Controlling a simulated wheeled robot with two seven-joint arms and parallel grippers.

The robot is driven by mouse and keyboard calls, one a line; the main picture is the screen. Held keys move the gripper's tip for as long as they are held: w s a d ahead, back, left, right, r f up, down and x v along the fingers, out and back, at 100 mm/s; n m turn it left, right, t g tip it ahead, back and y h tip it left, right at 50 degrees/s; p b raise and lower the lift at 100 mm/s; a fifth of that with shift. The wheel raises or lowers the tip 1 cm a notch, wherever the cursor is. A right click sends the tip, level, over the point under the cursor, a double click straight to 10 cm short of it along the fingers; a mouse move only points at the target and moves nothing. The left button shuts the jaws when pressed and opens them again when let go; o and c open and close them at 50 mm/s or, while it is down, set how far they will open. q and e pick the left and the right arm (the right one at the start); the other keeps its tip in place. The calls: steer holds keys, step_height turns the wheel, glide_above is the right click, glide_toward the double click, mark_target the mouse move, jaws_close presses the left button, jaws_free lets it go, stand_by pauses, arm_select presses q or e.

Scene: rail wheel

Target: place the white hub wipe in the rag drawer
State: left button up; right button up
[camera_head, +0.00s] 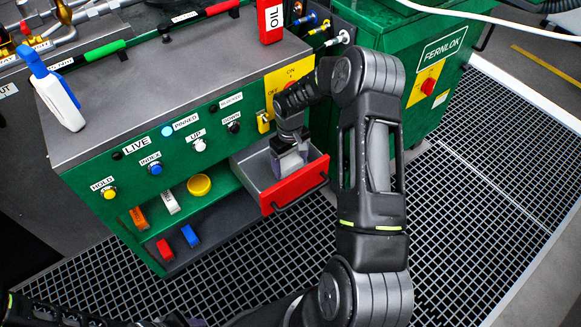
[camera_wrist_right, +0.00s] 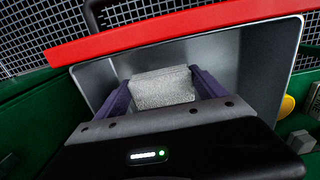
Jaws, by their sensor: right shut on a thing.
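The rag drawer (camera_head: 297,188) is pulled out of the green cabinet; it has a red front with a dark handle and a grey metal inside. My right gripper (camera_head: 291,160) points down into the open drawer. In the right wrist view, its purple fingers (camera_wrist_right: 163,88) are shut on the white hub wipe (camera_wrist_right: 164,90), a pale, rough-textured block. The drawer's red front edge (camera_wrist_right: 180,27) and grey walls surround it there. I cannot tell whether the wipe touches the drawer floor.
A shelf below the buttons holds a yellow ring (camera_head: 199,185) and several small coloured blocks. Grated floor lies in front.

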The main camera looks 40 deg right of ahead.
mark_target(290, 163)
step_height(290, 163, down, 2)
steer(key=o, duration=1.5)
steer(key=shift+o, duration=0.2)
step_height(290, 163, up, 12)
steer(key=p, duration=0.1)
steer(key=shift+w+p, duration=0.15)
steer(key=shift+p, duration=0.15)
